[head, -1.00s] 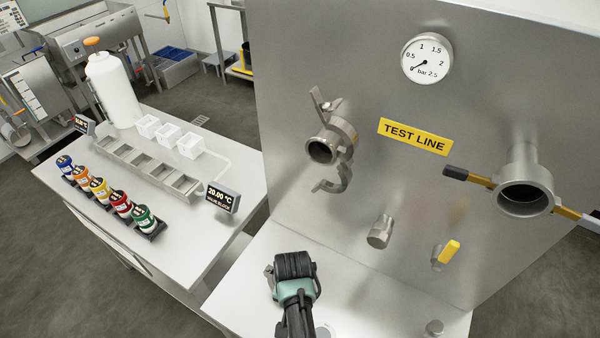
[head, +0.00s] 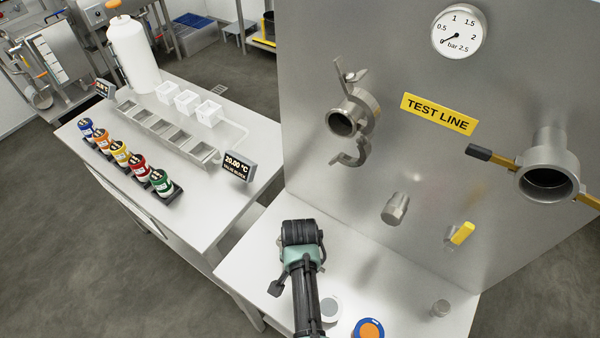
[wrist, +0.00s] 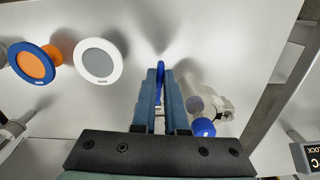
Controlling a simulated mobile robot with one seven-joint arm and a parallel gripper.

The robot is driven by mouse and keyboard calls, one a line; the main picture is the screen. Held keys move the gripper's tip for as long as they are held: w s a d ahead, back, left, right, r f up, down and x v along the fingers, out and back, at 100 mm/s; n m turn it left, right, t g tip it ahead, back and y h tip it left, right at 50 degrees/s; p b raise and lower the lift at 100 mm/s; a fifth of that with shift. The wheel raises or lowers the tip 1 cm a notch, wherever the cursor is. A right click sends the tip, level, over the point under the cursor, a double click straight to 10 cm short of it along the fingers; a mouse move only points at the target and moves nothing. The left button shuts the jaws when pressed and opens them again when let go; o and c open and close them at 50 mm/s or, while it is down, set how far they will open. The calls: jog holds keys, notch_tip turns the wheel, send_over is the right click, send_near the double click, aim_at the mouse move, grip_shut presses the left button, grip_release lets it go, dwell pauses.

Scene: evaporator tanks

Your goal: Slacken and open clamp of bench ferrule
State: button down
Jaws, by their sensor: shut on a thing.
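My gripper (head: 300,232) is low over the front bench in the head view, and my own arm hides what lies under it. In the wrist view its fingers (wrist: 161,92) are closed on a slim blue piece (wrist: 160,72), seen nearly edge-on. Right beside the fingers is a pale, shiny cylindrical fitting (wrist: 198,102) with a metal lug (wrist: 224,108) and a blue end (wrist: 203,127). Whether these belong to the bench ferrule and its clamp I cannot tell. The fingers hide part of this fitting.
An open clamp (head: 362,158) hangs around a wall ferrule (head: 342,122) on the steel panel (head: 330,50). A grey disc with a white rim (wrist: 98,60) and an orange disc with a blue rim (wrist: 35,63) are on the bench. A side table (head: 205,200) with coloured jars stands left.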

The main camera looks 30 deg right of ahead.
jog(key=c, duration=0.9)
grip_release()
jog(key=shift+c, duration=0.2)
jog(key=shift+r, duration=0.15)
notch_tip(320, 180, up, 13)
jog(key=b, duration=0.1)
jog(key=shift+b, duration=0.35)
jog(key=shift+w, duration=0.1)
